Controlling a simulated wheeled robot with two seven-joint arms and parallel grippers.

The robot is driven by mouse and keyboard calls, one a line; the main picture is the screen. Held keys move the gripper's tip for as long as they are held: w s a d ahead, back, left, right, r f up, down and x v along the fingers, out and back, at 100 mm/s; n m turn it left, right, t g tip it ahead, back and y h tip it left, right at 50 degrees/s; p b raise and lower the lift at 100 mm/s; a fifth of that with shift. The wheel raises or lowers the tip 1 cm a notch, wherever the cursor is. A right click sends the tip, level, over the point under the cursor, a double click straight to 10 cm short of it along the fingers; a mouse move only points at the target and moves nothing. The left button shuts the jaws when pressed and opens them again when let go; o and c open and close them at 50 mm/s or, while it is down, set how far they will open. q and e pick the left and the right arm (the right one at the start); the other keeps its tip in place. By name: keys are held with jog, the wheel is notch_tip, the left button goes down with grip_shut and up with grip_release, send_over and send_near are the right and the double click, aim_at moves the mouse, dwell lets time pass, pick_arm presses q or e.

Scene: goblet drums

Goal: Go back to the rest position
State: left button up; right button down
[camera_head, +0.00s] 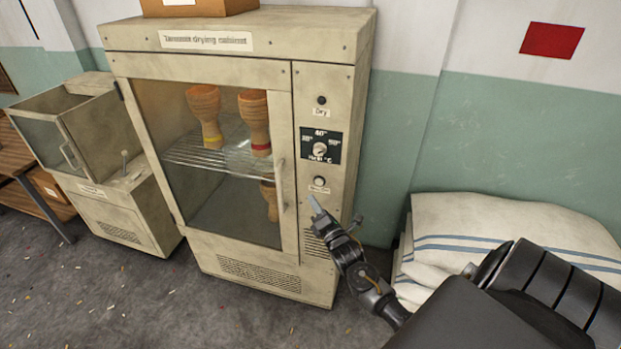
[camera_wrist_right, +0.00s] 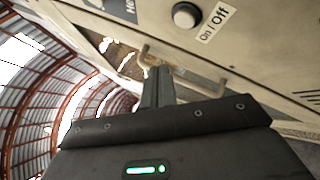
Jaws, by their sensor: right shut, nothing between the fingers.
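My right gripper (camera_head: 316,205) is shut and empty, in front of the lower right part of the drying cabinet (camera_head: 240,268). Its closed fingers (camera_wrist_right: 158,88) also show in the right wrist view, apart from the cabinet's On/Off button (camera_wrist_right: 186,15). The same button (camera_head: 319,181) sits just above the fingertips in the head view. My right arm comes in from the lower right. My left gripper is not in view.
The cabinet's glass door (camera_head: 205,215) with its handle (camera_head: 281,186) looks closed. Goblet drums (camera_head: 205,115) stand on the wire shelf inside, one lower down. Stacked striped sacks (camera_head: 500,235) lie at right. A smaller machine (camera_head: 115,195) stands at left. Open floor (camera_head: 110,290) lies in front.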

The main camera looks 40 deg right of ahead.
jog(key=s+a+f+m+g+y, duration=0.1)
jog(key=s+a+f+m+g, duration=0.25)
jog(key=f, duration=0.75)
jog(key=s+f+m+g, duration=0.35)
jog(key=f+m, duration=0.35)
jog(key=f, duration=0.3)
jog(key=s+a+f+m+g+y, duration=0.1)
jog(key=s+f+m+g, duration=0.3)
jog(key=f, duration=0.7)
jog(key=s+a+f+m+g+y, duration=0.1)
jog(key=s+a+f+m+g, duration=0.3)
jog(key=s+f, duration=1)
jog(key=s+a+f+g, duration=0.1)
jog(key=s+a, duration=0.1)
jog(key=s, duration=0.6)
jog(key=s+a+f+m+g, duration=0.1)
jog(key=s+a+f, duration=0.1)
jog(key=s, duration=0.7)
jog(key=s+a+f+g+y, duration=0.1)
jog(key=s+a, duration=0.3)
jog(key=s, duration=0.4)
jog(key=shift+s+f+g, duration=0.25)
jog(key=shift+f+g, duration=0.15)
jog(key=shift+g, duration=0.2)
